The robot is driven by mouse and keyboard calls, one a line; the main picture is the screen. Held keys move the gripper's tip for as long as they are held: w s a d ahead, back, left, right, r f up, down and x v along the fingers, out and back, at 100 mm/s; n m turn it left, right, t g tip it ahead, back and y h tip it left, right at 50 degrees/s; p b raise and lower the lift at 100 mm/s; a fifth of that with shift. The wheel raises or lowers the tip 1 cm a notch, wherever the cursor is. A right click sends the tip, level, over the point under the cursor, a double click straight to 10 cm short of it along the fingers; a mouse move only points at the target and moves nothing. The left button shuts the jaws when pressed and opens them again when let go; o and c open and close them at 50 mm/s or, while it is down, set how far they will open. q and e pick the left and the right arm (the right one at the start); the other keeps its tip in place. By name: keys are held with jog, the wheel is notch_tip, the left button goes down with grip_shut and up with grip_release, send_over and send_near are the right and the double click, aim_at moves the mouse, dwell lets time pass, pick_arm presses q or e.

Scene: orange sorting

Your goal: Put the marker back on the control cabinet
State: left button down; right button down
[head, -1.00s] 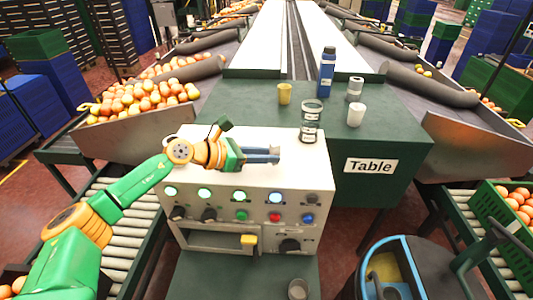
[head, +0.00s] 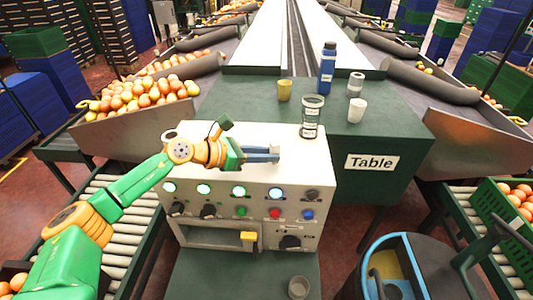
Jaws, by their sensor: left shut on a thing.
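The control cabinet (head: 310,160) is a pale box with lit buttons, dark knobs and a yellow handle on its front. My left gripper (head: 268,153) is low over the cabinet's pale top, right of its middle, pointing right. It is shut on a thin thing, probably the marker, which is mostly hidden between the fingers. I cannot tell whether that thing touches the top. My right gripper is not in view.
A clear jar (head: 312,116) stands near the cabinet's back right. A yellow cup (head: 284,91), blue bottle (head: 327,70), grey container (head: 355,84) and white cup (head: 357,110) stand on the green table (head: 225,103). A grey cup (head: 298,288) is below the cabinet's front.

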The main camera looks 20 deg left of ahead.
pick_arm(q)
jog(key=shift+f+b, duration=0.45)
jog(key=shift+f, duration=0.1)
jog(key=shift+c, duration=1.2)
grip_release()
notch_tip(320, 180, up, 8)
jog(key=p, duration=0.6)
jog(key=shift+p, duration=0.4)
